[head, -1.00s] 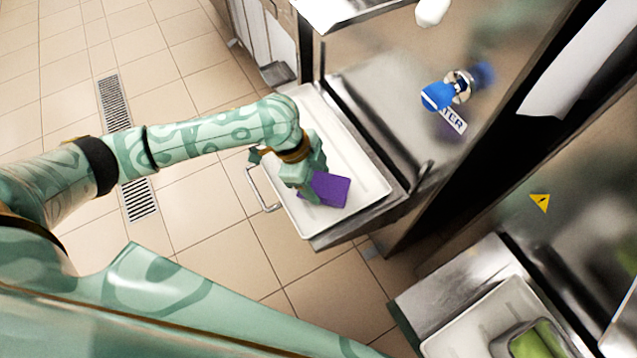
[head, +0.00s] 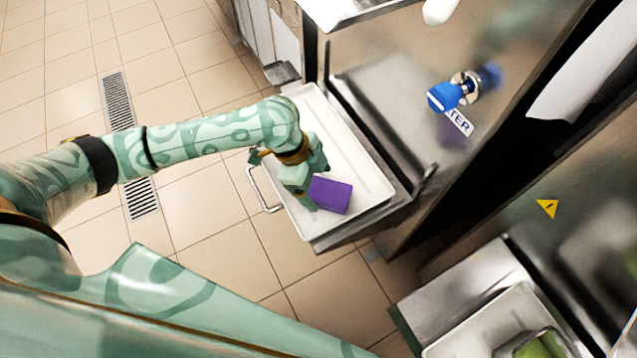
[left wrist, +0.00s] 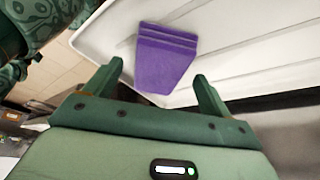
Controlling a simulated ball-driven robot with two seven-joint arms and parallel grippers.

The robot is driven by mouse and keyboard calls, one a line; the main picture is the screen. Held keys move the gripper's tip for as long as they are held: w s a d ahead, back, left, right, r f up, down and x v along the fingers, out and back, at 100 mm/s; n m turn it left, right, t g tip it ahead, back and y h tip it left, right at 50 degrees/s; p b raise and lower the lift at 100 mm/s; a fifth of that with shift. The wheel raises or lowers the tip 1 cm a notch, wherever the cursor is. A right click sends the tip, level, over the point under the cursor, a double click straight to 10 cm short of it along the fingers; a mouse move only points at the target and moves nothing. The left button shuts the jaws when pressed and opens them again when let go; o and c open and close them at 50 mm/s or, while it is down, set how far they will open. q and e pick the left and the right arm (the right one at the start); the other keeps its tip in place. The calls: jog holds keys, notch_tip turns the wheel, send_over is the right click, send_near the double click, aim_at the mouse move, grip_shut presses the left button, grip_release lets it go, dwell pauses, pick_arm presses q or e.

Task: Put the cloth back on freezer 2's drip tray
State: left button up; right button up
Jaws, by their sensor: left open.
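The cloth (head: 331,195) is a purple folded block lying on the white drip tray (head: 366,180) in the head view. In the left wrist view the cloth (left wrist: 165,58) lies on the white tray (left wrist: 265,45), just beyond and between my fingertips. My left gripper (head: 312,190) is over the tray, at the cloth's left side. It is open, and its two fingers (left wrist: 157,80) stand apart with nothing held between them. Whether a fingertip touches the cloth I cannot tell. My right gripper is not in view.
A blue-handled water valve (head: 445,96) sticks out of the steel front above the tray. A wire handle (head: 263,190) is on the tray's left side. A second white tray (head: 480,330) with a metal pan holding something green is at the lower right. Tiled floor lies left.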

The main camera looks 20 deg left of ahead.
pick_arm(q)
jog(key=p+v, duration=0.4)
jog(key=v, duration=0.6)
jog(key=shift+r, duration=0.35)
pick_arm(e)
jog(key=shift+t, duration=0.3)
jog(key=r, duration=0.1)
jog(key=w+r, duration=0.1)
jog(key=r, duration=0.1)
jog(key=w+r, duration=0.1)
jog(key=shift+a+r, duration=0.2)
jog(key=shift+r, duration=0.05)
pick_arm(q)
jog(key=shift+a, duration=0.1)
